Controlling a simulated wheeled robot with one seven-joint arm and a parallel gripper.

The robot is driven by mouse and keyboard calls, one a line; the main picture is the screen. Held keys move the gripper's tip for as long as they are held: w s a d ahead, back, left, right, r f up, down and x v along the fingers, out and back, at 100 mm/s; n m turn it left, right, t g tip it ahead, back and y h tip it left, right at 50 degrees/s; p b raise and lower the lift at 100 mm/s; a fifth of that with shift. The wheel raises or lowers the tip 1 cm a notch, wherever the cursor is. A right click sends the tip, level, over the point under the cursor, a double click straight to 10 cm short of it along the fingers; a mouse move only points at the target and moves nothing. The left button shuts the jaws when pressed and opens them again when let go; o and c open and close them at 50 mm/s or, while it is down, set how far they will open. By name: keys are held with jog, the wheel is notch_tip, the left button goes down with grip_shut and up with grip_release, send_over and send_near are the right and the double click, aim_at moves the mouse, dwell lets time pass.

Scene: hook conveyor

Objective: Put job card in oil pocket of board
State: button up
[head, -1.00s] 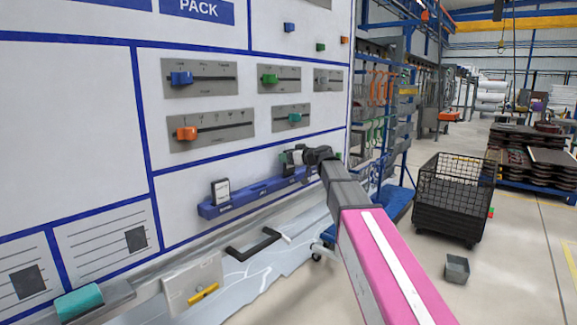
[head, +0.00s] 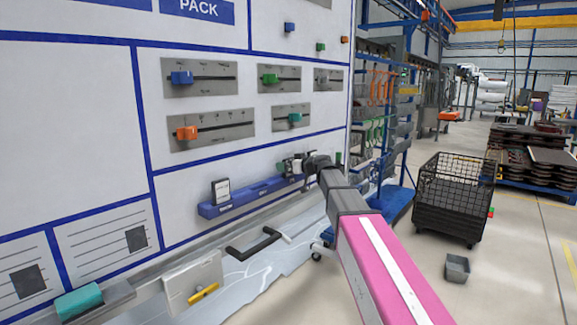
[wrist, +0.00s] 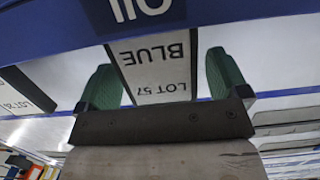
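The job card (wrist: 160,70), reading BLUE and LOT 57 upside down, stands at the pocket marked oil (wrist: 150,12) in the wrist view. Its one end is hidden behind the blue pocket wall. My gripper (wrist: 163,90) has a green finger on each side of the card. The fingers are spread, with a gap at the card's right edge; the left finger lies close beside the other edge. In the head view my gripper (head: 292,166) is at the right part of the blue pocket rail (head: 255,194) on the board (head: 85,130), where the card is too small to read.
Another card (head: 221,190) stands in the rail's left part; a card also shows at the wrist view's left (wrist: 28,90). Sliders (head: 181,78) sit on the board above. A black handle (head: 253,243) lies below. A mesh cart (head: 455,195) stands right of my arm.

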jog(key=shift+r, duration=0.2)
jog(key=v, duration=1.2)
jog(key=s+d+f+m+g+h, duration=0.1)
jog(key=s+f+m+g+h, duration=0.15)
jog(key=f, duration=0.55)
jog(key=s+d+f+m+g+h, duration=0.15)
jog(key=s+f, duration=0.25)
jog(key=f, duration=0.5)
jog(key=s+d+f+m+g+h, duration=0.15)
jog(key=s+f, duration=0.25)
jog(key=f, duration=0.4)
jog(key=s+d+f+m+g+h, duration=0.2)
jog(key=s+d+f, duration=0.3)
jog(key=s+f, duration=0.3)
jog(key=s+d+f+m+g+h, duration=0.2)
jog(key=s+d+f+h, duration=0.3)
jog(key=s+f, duration=0.3)
jog(key=shift+f+m, duration=0.45)
jog(key=shift+f, duration=0.4)
jog(key=shift+s+g, duration=0.1)
jog(key=shift+g, duration=0.15)
